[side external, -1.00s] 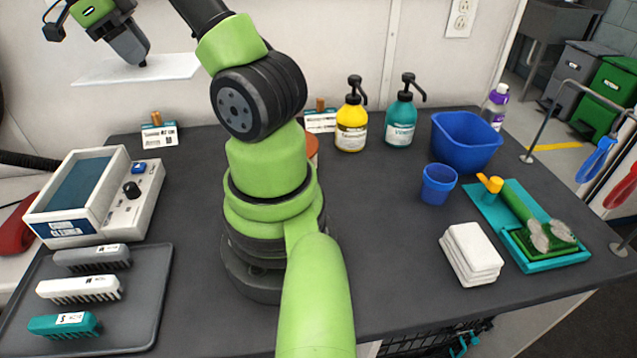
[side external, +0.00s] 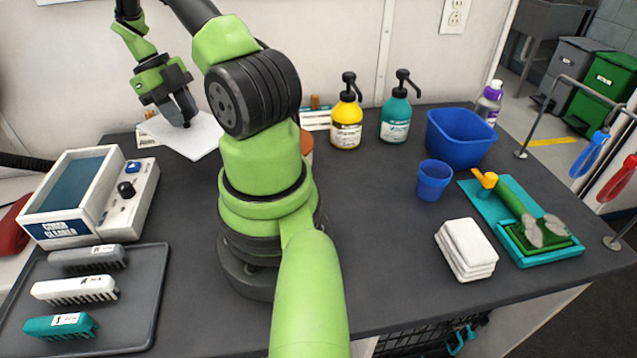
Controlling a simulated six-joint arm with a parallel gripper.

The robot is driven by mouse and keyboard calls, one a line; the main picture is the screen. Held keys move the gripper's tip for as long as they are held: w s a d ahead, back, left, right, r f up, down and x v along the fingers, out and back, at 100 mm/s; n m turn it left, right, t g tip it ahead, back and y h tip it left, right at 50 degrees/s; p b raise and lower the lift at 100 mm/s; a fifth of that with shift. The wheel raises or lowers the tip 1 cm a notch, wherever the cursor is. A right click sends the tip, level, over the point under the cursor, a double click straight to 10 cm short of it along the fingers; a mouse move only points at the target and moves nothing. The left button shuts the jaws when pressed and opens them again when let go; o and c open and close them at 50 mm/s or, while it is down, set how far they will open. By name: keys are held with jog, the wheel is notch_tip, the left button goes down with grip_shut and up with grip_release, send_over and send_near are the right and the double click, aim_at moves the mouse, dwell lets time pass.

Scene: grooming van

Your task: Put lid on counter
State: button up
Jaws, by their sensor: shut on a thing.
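The lid (side external: 203,140) is a thin, flat white panel. It is in the grip of my gripper (side external: 186,121), at the upper left in the side external view. My gripper is above the lid's upper side and shut on it. The lid is tilted in the picture and overlaps the back edge of the counter (side external: 385,235). I cannot tell its exact height over the dark counter top. Part of the lid is hidden behind the gripper, and any handle is hidden by the fingers.
An open white cleaner box (side external: 95,190) with a blue basin stands at left, behind a grey tray (side external: 140,300) of brushes. Two pump bottles, yellow (side external: 346,130) and teal (side external: 394,118), and a blue tub (side external: 460,137) stand at back right. Folded towels (side external: 466,250) lie at right. The counter's middle is clear.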

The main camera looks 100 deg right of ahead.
notch_tip(320, 180, down, 9)
dwell(0.4)
jog(key=shift+f, duration=0.1)
jog(key=o, duration=1)
jog(key=shift+c, duration=0.2)
